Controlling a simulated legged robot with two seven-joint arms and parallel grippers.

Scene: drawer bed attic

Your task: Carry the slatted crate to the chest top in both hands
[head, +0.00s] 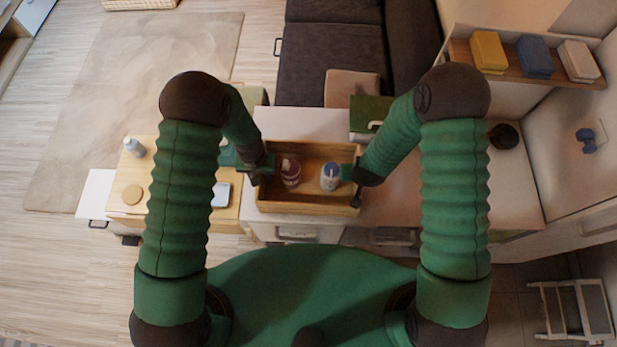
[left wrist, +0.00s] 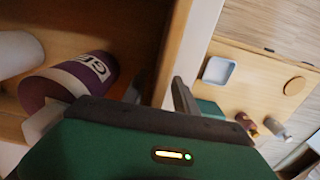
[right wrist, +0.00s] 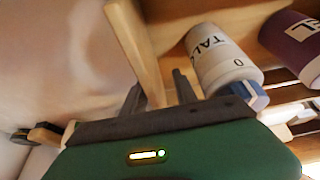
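The wooden slatted crate (head: 308,207) stands upright on a pale top in the head view. It holds a purple bottle (head: 290,172) and a white bottle with a blue cap (head: 330,177). My left gripper (head: 264,170) is at the crate's left end; in the left wrist view the end wall (left wrist: 174,50) runs between its fingers, with a narrow gap beside the outer finger. My right gripper (head: 354,186) is at the right end. In the right wrist view the fingers straddle that wall (right wrist: 137,50), with a gap beside the inner finger.
A wooden board (head: 170,200) with a white dish (head: 221,194), a round coaster (head: 132,194) and a bottle (head: 134,146) lies to the left. A green box (head: 368,112) stands behind the crate. The counter on the right (head: 440,205) is mostly clear.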

